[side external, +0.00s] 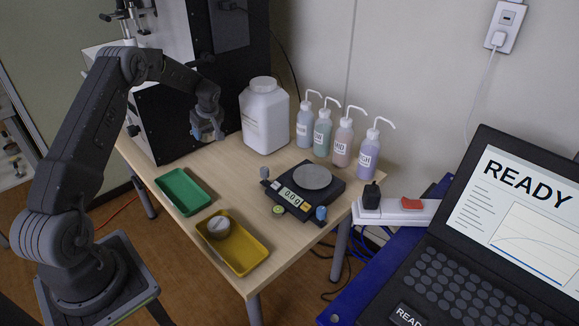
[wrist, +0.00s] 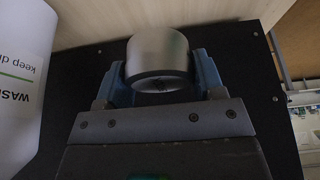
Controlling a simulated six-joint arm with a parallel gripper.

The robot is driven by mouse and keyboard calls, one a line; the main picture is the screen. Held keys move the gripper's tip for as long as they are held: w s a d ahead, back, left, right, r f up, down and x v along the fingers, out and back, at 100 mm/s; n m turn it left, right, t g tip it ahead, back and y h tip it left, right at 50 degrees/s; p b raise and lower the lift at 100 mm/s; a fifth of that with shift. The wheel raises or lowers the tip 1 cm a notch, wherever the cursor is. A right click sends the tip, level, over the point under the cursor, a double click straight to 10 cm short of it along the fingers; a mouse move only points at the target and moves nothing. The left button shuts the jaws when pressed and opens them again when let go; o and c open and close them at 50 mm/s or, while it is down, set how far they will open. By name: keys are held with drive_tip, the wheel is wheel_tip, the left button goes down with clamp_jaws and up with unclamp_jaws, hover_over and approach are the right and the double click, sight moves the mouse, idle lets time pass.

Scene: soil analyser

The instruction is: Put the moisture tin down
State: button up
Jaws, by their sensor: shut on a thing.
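My gripper (side external: 207,134) is held up above the back left of the table, in front of the black machine panel. In the wrist view its two blue fingers (wrist: 158,68) are shut on the sides of a silver, round moisture tin (wrist: 158,50). In the side view the held tin is small and mostly hidden by the fingers. A similar silver tin (side external: 219,226) sits in the yellow tray (side external: 252,262) at the table's front. The scale (side external: 287,203) has an empty round pan (side external: 312,177) and reads 0.0 g.
A green tray (side external: 184,191), empty, lies left on the table. A large white jar (side external: 264,118) stands right of my gripper, and several wash bottles (side external: 340,138) stand behind the scale. A laptop (side external: 490,230) showing READY is at the right.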

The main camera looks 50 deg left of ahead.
drive_tip(key=w+d+r+m+t+h, duration=0.1)
drive_tip(key=w+d+r+m, duration=0.2)
drive_tip(key=d, duration=0.5)
drive_tip(key=w+d+r+m+t+h, duration=0.1)
drive_tip(key=w+d+m+t, duration=0.15)
drive_tip(key=d+m, duration=0.45)
drive_tip(key=w+d+r+m+t+h, duration=0.1)
drive_tip(key=w+d+r+m, duration=0.2)
drive_tip(key=d, duration=0.7)
hover_over(314, 173)
drive_tip(key=s, duration=0.2)
drive_tip(key=f, duration=0.7)
drive_tip(key=shift+w+d, duration=0.15)
drive_tip(key=shift+w, duration=0.05)
drive_tip(key=shift+w+d+f, duration=0.1)
drive_tip(key=shift+d+f, duration=0.05)
drive_tip(key=shift+f, duration=1.95)
drive_tip(key=shift+f, duration=0.1)
drive_tip(key=o, duration=0.9)
drive_tip(key=shift+o, duration=0.2)
